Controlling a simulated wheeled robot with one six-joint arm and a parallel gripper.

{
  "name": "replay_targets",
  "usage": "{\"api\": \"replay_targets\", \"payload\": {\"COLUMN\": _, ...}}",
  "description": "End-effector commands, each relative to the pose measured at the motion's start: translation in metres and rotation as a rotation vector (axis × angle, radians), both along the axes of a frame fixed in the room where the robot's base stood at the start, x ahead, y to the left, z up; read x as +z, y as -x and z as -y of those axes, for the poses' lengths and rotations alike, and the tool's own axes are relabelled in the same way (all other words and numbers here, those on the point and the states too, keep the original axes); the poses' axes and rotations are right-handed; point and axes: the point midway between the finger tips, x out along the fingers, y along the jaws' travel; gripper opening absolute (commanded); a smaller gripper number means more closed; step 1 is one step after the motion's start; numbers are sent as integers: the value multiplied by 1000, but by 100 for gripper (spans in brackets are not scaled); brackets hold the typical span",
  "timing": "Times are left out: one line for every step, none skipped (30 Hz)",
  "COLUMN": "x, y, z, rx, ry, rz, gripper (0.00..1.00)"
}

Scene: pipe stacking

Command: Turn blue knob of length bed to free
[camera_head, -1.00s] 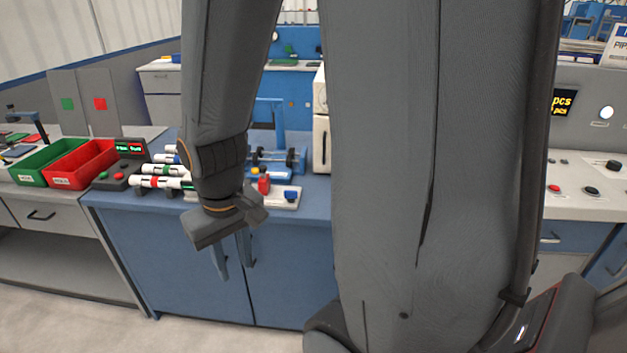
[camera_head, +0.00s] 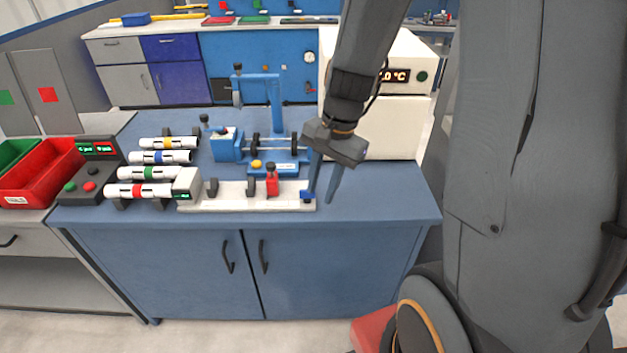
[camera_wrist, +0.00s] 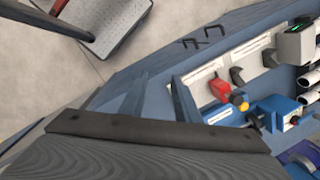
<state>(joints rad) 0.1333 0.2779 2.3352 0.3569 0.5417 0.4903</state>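The length bed (camera_head: 235,200) is a long white rail lying at the bench's front, with a grey display unit (camera_head: 187,184) at its left end, dark supports and a red clamp (camera_head: 271,180). Its blue knob (camera_head: 307,197) is at the right end. My gripper (camera_head: 325,188) is open and empty, fingers pointing down, just right of and by the knob; the left finger overlaps its upper part, and contact cannot be told. In the wrist view my open gripper (camera_wrist: 160,92) points at the right end of the bed (camera_wrist: 202,76). I cannot make out the knob there.
Several banded white pipes (camera_head: 150,173) lie left on a rack. A blue fixture (camera_head: 228,144) with rollers and a yellow button (camera_head: 256,164) stands behind the bed. A white oven (camera_head: 385,125) stands behind my gripper. Bench top right of the bed is clear.

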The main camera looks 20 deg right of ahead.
Motion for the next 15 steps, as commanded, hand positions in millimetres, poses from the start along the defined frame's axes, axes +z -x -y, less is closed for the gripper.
{"api": "replay_targets", "payload": {"x": 0, "y": -14, "z": 7, "rx": -172, "ry": -43, "rz": -32, "gripper": 29}}
{"api": "replay_targets", "payload": {"x": -1, "y": -23, "z": 10, "rx": -272, "ry": -69, "rz": -49, "gripper": 29}}
{"api": "replay_targets", "payload": {"x": -3, "y": -34, "z": 13, "rx": -397, "ry": -103, "rz": -73, "gripper": 29}}
{"api": "replay_targets", "payload": {"x": -4, "y": -42, "z": 16, "rx": -482, "ry": -126, "rz": -88, "gripper": 29}}
{"api": "replay_targets", "payload": {"x": -5, "y": -49, "z": 18, "rx": -560, "ry": -148, "rz": -104, "gripper": 29}}
{"api": "replay_targets", "payload": {"x": -7, "y": -58, "z": 21, "rx": -654, "ry": -175, "rz": -124, "gripper": 29}}
{"api": "replay_targets", "payload": {"x": -8, "y": -64, "z": 23, "rx": -713, "ry": -193, "rz": -135, "gripper": 29}}
{"api": "replay_targets", "payload": {"x": -9, "y": -68, "z": 24, "rx": -765, "ry": -208, "rz": -148, "gripper": 29}}
{"api": "replay_targets", "payload": {"x": -10, "y": -74, "z": 27, "rx": -822, "ry": -226, "rz": -160, "gripper": 29}}
{"api": "replay_targets", "payload": {"x": -11, "y": -77, "z": 28, "rx": -855, "ry": -236, "rz": -169, "gripper": 29}}
{"api": "replay_targets", "payload": {"x": -12, "y": -80, "z": 28, "rx": -880, "ry": -244, "rz": -175, "gripper": 29}}
{"api": "replay_targets", "payload": {"x": -13, "y": -82, "z": 28, "rx": -906, "ry": -252, "rz": -180, "gripper": 29}}
{"api": "replay_targets", "payload": {"x": -14, "y": -84, "z": 28, "rx": -916, "ry": -255, "rz": -182, "gripper": 29}}
{"api": "replay_targets", "payload": {"x": -16, "y": -84, "z": 27, "rx": -923, "ry": -258, "rz": -185, "gripper": 29}}
{"api": "replay_targets", "payload": {"x": -20, "y": -85, "z": 25, "rx": -927, "ry": -259, "rz": -188, "gripper": 29}}
